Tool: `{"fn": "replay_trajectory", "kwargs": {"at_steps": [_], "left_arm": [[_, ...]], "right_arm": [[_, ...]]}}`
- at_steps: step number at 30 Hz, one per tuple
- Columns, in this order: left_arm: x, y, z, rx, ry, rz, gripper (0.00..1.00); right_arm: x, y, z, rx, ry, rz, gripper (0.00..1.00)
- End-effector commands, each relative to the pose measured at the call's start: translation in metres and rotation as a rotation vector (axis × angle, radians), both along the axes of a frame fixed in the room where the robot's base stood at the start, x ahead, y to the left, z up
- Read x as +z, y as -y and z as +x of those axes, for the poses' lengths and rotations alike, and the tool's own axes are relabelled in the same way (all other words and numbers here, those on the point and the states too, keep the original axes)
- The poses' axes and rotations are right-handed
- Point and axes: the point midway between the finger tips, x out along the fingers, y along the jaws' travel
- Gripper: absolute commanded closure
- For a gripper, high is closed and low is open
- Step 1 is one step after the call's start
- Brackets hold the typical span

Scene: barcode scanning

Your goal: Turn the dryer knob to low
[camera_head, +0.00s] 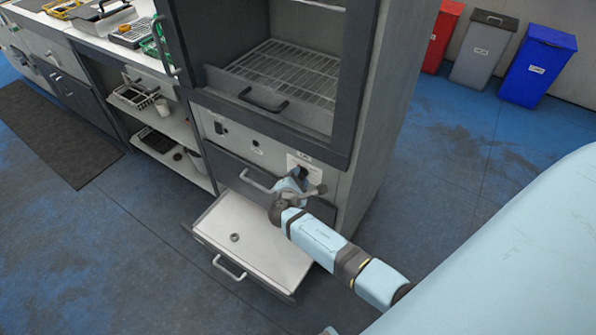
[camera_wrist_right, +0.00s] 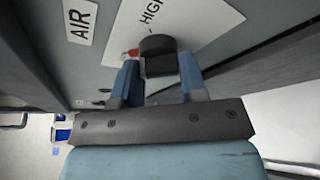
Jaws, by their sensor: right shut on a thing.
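The dryer knob (camera_wrist_right: 157,55) is dark and sits on a white label plate (camera_wrist_right: 205,22) in the right wrist view. The word HIGH shows above the knob, and a small red mark shows at its left side. Other lettering on the plate is hidden or out of frame. My right gripper (camera_wrist_right: 160,82) has one blue finger on each side of the knob and is shut on it. In the head view, the right gripper (camera_head: 298,182) is at the knob on the cabinet's lower front panel and partly hides it. My left gripper is not in view.
An open drawer (camera_head: 255,250) with a small ring in it juts out below my right arm. The dryer chamber (camera_head: 285,75) with a wire rack is above. An AIR label (camera_wrist_right: 80,20) is left of the knob. Bins stand back right; the blue floor there is clear.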

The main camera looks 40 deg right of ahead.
Motion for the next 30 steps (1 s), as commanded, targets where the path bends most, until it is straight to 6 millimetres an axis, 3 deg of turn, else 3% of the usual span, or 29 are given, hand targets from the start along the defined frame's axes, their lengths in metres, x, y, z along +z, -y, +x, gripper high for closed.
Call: {"fn": "replay_trajectory", "kwargs": {"at_steps": [4, 22, 23, 26, 30], "left_arm": [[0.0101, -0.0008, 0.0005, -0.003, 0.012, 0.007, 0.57], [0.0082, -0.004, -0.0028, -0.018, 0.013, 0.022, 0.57], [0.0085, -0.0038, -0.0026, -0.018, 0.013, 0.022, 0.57], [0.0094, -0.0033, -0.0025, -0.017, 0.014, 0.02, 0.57], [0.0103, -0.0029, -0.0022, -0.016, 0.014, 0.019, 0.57]], "right_arm": [[0.0039, 0.0009, 0.0012, -0.001, -0.046, -0.021, 0.85], [0.0018, 0.0009, 0.0014, -0.001, -0.08, -0.037, 0.85], [0.0018, 0.0009, 0.0014, 0.0, -0.079, -0.037, 0.59], [0.0017, 0.0008, 0.0014, 0.0, -0.08, -0.036, 0.36], [0.001, 0.0004, 0.0009, -0.001, -0.081, -0.036, 0.36]]}}
